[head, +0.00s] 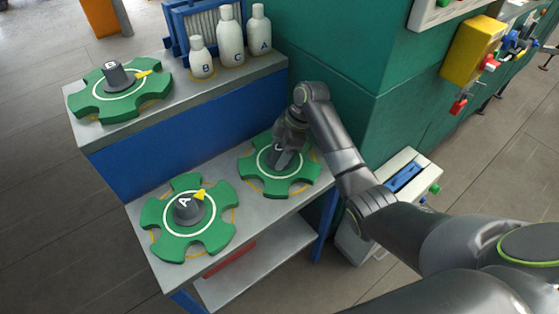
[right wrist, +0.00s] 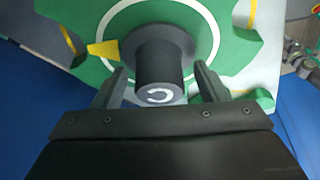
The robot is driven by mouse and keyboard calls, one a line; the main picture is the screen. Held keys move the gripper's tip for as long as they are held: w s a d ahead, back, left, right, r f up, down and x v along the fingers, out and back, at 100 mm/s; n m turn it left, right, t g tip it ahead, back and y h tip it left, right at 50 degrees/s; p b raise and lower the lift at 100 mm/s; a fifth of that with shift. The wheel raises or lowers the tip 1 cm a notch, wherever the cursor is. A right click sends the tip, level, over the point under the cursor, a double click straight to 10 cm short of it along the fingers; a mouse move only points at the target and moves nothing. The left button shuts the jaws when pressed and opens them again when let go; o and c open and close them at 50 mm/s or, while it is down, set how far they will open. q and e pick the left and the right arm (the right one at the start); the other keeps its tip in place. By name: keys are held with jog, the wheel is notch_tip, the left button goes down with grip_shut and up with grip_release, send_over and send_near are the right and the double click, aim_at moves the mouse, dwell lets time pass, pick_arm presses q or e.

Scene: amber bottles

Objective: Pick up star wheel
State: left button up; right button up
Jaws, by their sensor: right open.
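Three green star wheels with dark centre hubs are in the head view. The wheel marked A (head: 213,226) lies at the front left of the lower grey shelf. The wheel marked C (head: 303,176) lies to its right on the same shelf, and the wheel marked B (head: 88,103) lies on the upper shelf. My right gripper (head: 284,160) is at wheel C and partly hides its hub. In the right wrist view the open fingers (right wrist: 160,88) stand on either side of the hub (right wrist: 158,58) marked C, with gaps visible. My left gripper is not in view.
White bottles (head: 231,42) marked A, B and C stand on the upper shelf by a blue rack (head: 176,38). A green machine wall (head: 335,55) rises behind the lower shelf. A white box (head: 400,180) stands right of the shelf.

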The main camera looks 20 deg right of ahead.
jog(key=shift+w+r, duration=0.1)
jog(key=c, duration=1.3)
